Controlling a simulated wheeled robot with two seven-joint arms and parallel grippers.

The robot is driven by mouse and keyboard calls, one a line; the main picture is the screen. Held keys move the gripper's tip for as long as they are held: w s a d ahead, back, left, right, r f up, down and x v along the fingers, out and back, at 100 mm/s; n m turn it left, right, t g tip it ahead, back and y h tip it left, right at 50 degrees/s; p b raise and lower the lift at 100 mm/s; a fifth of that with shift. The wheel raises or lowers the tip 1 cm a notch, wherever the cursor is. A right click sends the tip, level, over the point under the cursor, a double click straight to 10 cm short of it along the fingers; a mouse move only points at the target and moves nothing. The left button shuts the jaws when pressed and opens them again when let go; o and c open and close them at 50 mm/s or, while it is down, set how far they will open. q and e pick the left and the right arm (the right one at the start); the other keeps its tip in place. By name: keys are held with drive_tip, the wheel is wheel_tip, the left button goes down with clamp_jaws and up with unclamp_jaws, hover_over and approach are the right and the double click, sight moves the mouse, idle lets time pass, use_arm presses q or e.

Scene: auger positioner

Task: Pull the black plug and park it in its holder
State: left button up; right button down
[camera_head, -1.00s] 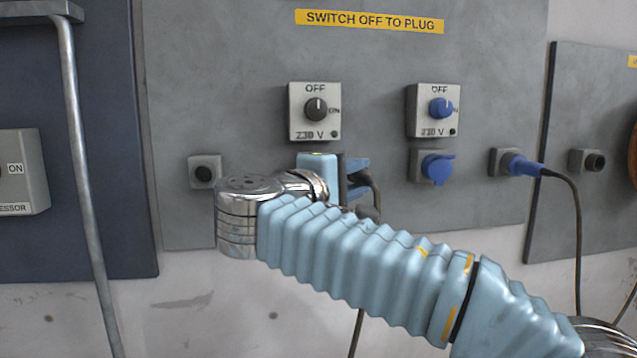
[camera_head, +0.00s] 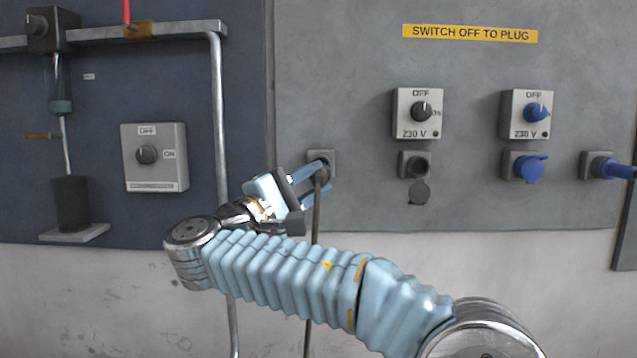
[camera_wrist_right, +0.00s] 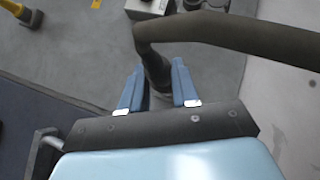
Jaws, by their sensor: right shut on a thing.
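My right gripper (camera_head: 316,180) is shut on the black plug (camera_wrist_right: 158,74), which shows between the two blue fingers in the right wrist view. The gripper is at the plug holder (camera_head: 328,157), a square grey fitting at the panel's left edge. The fingers hide most of the plug and part of the holder in the head view, so I cannot tell how far the plug is in. The plug's dark cable (camera_head: 316,225) hangs down past the fingers. The black socket (camera_head: 416,160) is empty, with its round flap (camera_head: 419,191) hanging down. My left gripper is not in view.
Above the sockets are a black-knob switch (camera_head: 420,112) and a blue-knob switch (camera_head: 537,112). A blue-capped socket (camera_head: 530,167) and a blue plug (camera_head: 608,167) are to the right. A vertical pipe (camera_head: 218,120) and a compressor switch box (camera_head: 152,176) are to the left.

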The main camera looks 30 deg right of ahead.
sight(313, 176)
drive_tip(key=shift+w, duration=0.1)
drive_tip(key=shift+w+d+p, duration=0.5)
drive_tip(key=shift+w, duration=0.3)
drive_tip(key=shift+w+d+p, duration=0.45)
drive_tip(key=shift+w+d, duration=0.05)
drive_tip(key=shift+w, duration=0.3)
drive_tip(key=shift+w+d+p, duration=0.5)
drive_tip(key=shift+w, duration=0.3)
drive_tip(key=shift+w+d+p, duration=0.45)
drive_tip(key=shift+w, duration=0.25)
drive_tip(key=shift+w+d, duration=0.35)
drive_tip(key=shift+w, duration=0.3)
